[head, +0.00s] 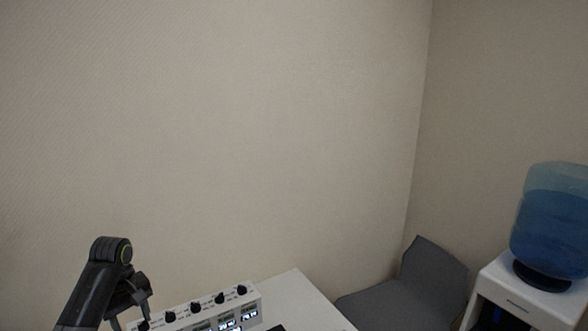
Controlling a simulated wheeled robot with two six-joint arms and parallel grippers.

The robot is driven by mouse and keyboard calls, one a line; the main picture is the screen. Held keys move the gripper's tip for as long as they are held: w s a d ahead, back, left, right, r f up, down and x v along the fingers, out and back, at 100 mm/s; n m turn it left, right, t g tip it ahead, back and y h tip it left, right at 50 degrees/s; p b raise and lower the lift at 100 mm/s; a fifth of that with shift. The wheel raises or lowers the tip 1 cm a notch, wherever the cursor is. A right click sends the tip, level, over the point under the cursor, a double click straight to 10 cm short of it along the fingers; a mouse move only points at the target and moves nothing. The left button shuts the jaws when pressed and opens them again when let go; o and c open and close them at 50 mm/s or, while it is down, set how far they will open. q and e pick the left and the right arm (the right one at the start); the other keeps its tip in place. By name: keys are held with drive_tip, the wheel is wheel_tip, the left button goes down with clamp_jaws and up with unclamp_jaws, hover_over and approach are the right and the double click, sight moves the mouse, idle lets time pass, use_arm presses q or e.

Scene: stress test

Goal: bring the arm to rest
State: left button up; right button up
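My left arm rises from the bottom edge at the lower left of the head view, dark grey and bent over at its top joint. The dark part hanging from that joint is my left gripper (130,304), pointing down beside the left end of a white device. Its fingertips are small and partly cut off at the lower edge, so I cannot tell whether it is open or shut. I see nothing clearly held in it. My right arm and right gripper are not in view.
The white device (184,316) with several black knobs and lit displays stands on a white table (291,294). A grey chair (433,272) is in the corner. A water dispenser (514,300) with a blue bottle (550,225) stands at right. Bare walls fill the rest.

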use_arm(q)
drive_tip(key=s+d+f+m+t, duration=0.1)
drive_tip(key=s+d+f+m, duration=0.2)
drive_tip(key=s+f, duration=0.5)
drive_tip(key=s+d+f+m+t, duration=0.1)
drive_tip(key=s+d+f+m, duration=0.15)
drive_tip(key=s+f, duration=0.6)
drive_tip(key=s+d+r+m+t+y, duration=0.1)
drive_tip(key=s+r+m, duration=0.15)
drive_tip(key=s, duration=0.75)
drive_tip(key=s+d+r+m, duration=0.1)
drive_tip(key=s+r, duration=0.2)
drive_tip(key=s, duration=0.7)
wheel_tip(320, 180, down, 30)
drive_tip(key=a+b, duration=0.2)
drive_tip(key=b, duration=0.4)
drive_tip(key=s+d+f+g+b, duration=0.1)
drive_tip(key=s+f+b, duration=0.1)
drive_tip(key=s+f, duration=0.5)
drive_tip(key=s+f+g+b, duration=0.1)
drive_tip(key=s+f+b, duration=0.2)
drive_tip(key=s+f, duration=0.5)
wheel_tip(320, 180, down, 6)
drive_tip(key=shift+d+f, duration=0.1)
drive_tip(key=shift+d, duration=0.25)
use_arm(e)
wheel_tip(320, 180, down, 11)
